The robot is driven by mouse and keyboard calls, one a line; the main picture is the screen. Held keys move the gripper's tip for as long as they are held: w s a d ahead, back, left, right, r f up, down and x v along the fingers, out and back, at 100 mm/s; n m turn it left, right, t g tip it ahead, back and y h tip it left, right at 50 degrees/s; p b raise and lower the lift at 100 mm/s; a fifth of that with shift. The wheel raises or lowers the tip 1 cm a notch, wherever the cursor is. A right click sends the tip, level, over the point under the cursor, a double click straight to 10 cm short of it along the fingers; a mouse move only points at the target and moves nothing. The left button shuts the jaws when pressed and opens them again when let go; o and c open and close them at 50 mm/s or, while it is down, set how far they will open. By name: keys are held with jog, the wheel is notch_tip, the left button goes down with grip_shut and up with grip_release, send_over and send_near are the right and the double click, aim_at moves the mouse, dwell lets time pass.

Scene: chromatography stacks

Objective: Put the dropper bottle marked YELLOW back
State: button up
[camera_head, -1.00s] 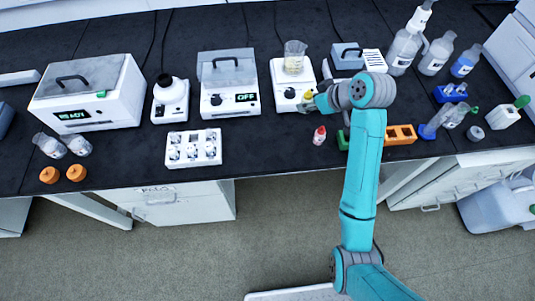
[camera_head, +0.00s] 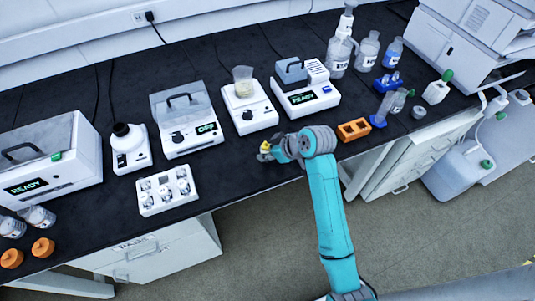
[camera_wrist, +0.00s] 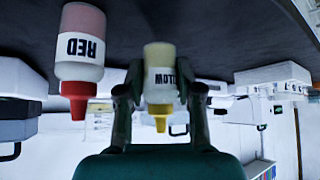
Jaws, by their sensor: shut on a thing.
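The bottle marked YELLOW (camera_wrist: 160,68) stands between the two fingers of my gripper (camera_wrist: 161,92) in the wrist view, which is upside down. It has a clear body with pale yellow contents and a yellow cap. Whether the bottle touches the bench I cannot tell. The bottle marked RED (camera_wrist: 82,45), with a red cap, stands to one side, apart from my gripper. It is not visible in the head view.
An orange rack (camera_head: 353,130) stands right of my arm. A device with a beaker (camera_head: 243,80) is behind my gripper, and a box reading READY (camera_head: 306,98) is behind my arm. A white block with several wells (camera_head: 167,191) stands to the left, with clear bench between.

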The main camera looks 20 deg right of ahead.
jog(key=shift+f, duration=0.65)
jog(key=shift+f, duration=0.1)
jog(key=o, duration=0.3)
jog(key=v, duration=1.2)
